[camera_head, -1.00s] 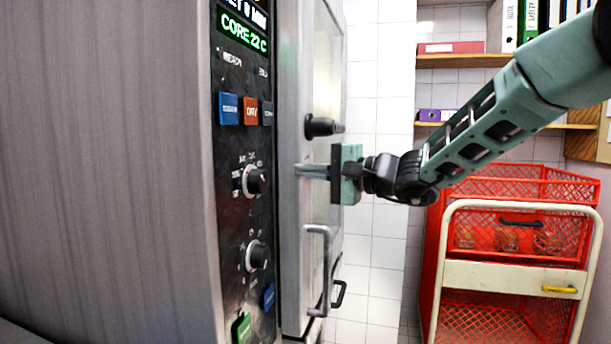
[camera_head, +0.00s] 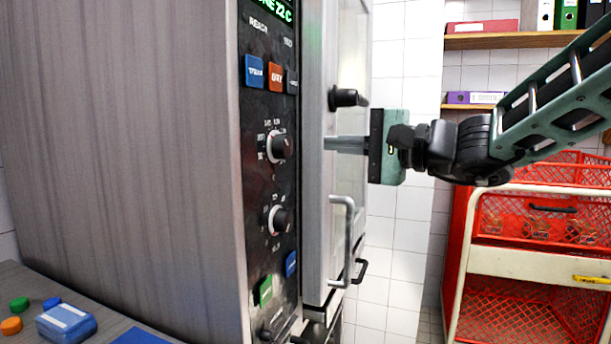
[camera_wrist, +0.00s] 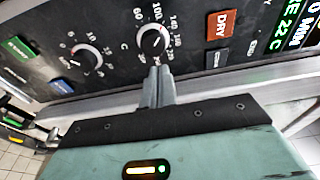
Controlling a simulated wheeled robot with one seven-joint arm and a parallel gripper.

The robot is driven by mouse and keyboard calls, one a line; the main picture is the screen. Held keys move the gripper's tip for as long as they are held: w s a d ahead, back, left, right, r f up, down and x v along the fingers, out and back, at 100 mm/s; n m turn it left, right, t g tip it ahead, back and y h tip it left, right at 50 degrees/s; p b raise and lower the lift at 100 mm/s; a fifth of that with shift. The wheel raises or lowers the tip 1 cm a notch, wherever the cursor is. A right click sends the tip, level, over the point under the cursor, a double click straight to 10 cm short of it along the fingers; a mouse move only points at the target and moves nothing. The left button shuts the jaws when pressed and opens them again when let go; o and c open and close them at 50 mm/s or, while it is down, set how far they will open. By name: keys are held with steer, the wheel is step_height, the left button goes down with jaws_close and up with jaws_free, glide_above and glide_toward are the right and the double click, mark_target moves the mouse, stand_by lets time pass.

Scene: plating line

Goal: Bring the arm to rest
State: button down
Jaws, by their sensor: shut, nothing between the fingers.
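My gripper (camera_head: 328,143) is shut and empty. In the head view its fingers point left, toward the front of a large steel oven (camera_head: 130,140), at the height of its upper dial. The wrist view shows the closed fingertips (camera_wrist: 158,72) in front of the oven's black control panel (camera_wrist: 110,35), just below the temperature dial (camera_wrist: 151,41). I cannot tell whether they touch anything. My arm reaches in from the upper right of the head view.
The oven door (camera_head: 318,230) has a vertical bar handle (camera_head: 348,240) below my gripper. A red cart (camera_head: 520,262) with mesh crates stands at right. A shelf (camera_head: 510,40) with binders hangs on the tiled wall. A counter (camera_head: 110,325) with coloured buttons is at lower left.

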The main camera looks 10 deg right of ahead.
steer(key=s+a+f+n+g+h+p, duration=0.2)
steer(key=s+a+f+n+g, duration=0.3)
steer(key=s+f, duration=0.3)
steer(key=s+a+f+n+g+h+p, duration=0.1)
steer(key=s+a+f+n+g+h, duration=0.1)
steer(key=s+a+f+g, duration=0.55)
steer(key=s+d+f+n+h+p, duration=0.3)
steer(key=s+d+f+n+h, duration=0.5)
steer(key=s, duration=0.4)
steer(key=shift+d+n+h, duration=0.3)
steer(key=shift+d+n, duration=0.3)
steer(key=shift+d, duration=0.35)
